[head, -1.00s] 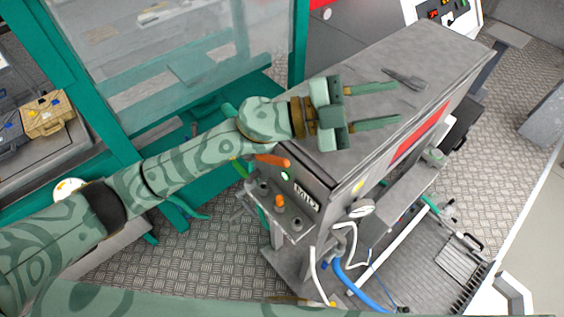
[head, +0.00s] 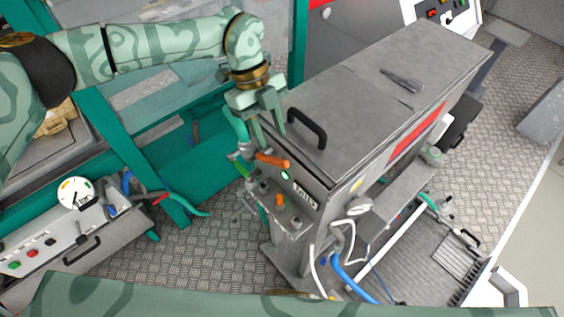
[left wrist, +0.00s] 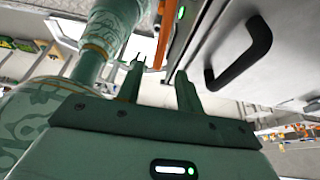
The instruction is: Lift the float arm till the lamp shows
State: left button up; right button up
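An orange-ended lever, which looks like the float arm (head: 272,161), sticks out at the near left end of the grey machine (head: 365,95). A small green lamp (head: 285,175) beside it looks pale and bright. My left gripper (head: 271,137) points down just above the orange end, open and empty. In the left wrist view its two fingers (left wrist: 158,75) stand apart, with the orange bar (left wrist: 163,35) beyond the tips and not held. The green lamp (left wrist: 181,13) also shows there. My right gripper is out of view.
A black handle (head: 308,127) stands on the machine's top close to my left gripper. An orange knob (head: 280,200) and hoses are below. A control panel with a gauge (head: 75,193) is at left. Grey plated floor (head: 205,255) lies between.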

aim_at(279, 159)
pick_arm(q)
jog(key=p+x, duration=0.2)
jog(key=x, duration=0.8)
jog(key=shift+s+d+f, duration=0.1)
jog(key=shift+f, duration=0.15)
grip_shut()
